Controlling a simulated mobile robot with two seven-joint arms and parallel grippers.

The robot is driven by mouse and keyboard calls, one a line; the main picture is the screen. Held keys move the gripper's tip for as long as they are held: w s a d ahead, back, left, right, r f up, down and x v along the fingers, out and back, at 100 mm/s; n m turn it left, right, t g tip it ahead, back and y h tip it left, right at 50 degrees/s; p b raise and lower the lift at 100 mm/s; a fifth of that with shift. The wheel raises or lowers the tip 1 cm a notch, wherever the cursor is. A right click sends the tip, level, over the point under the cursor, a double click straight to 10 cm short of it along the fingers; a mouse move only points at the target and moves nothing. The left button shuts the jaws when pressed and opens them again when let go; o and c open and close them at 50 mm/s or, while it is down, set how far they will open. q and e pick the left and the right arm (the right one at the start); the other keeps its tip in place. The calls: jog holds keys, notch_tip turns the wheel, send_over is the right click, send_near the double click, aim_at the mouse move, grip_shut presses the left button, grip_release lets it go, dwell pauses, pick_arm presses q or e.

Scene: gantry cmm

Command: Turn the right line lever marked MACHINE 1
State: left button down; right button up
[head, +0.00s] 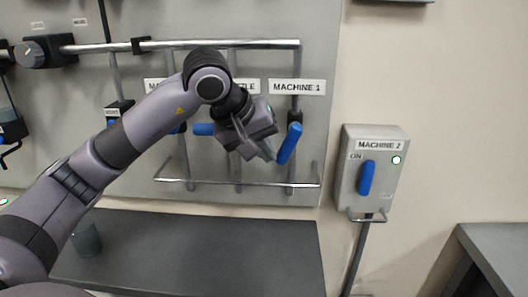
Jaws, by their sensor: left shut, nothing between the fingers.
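The blue lever (290,143) under the MACHINE 1 label (297,87) is on the right vertical line of the grey panel. It is tilted, its top leaning right. My left gripper (269,156) is shut and empty, its fingertips just left of the lever's lower part. I cannot tell whether they touch it. My left arm comes in from the left and hides part of the panel and the labels beside MACHINE 1. My right gripper is not in view.
Another blue lever (203,129) shows left of my gripper. A metal guard bar (238,186) runs below the levers. A MACHINE 2 switch box (374,168) with a blue handle is on the wall at right. A dark bench (200,250) stands below the panel.

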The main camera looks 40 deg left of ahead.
pick_arm(q)
jog(key=f+b, duration=0.1)
jog(key=b, duration=0.1)
jog(key=w+d+f+t+h+b, duration=0.1)
jog(key=b, duration=0.1)
jog(key=shift+d+n+h, duration=0.2)
jog(key=shift+n+h, duration=0.1)
jog(key=shift+s+r, duration=0.1)
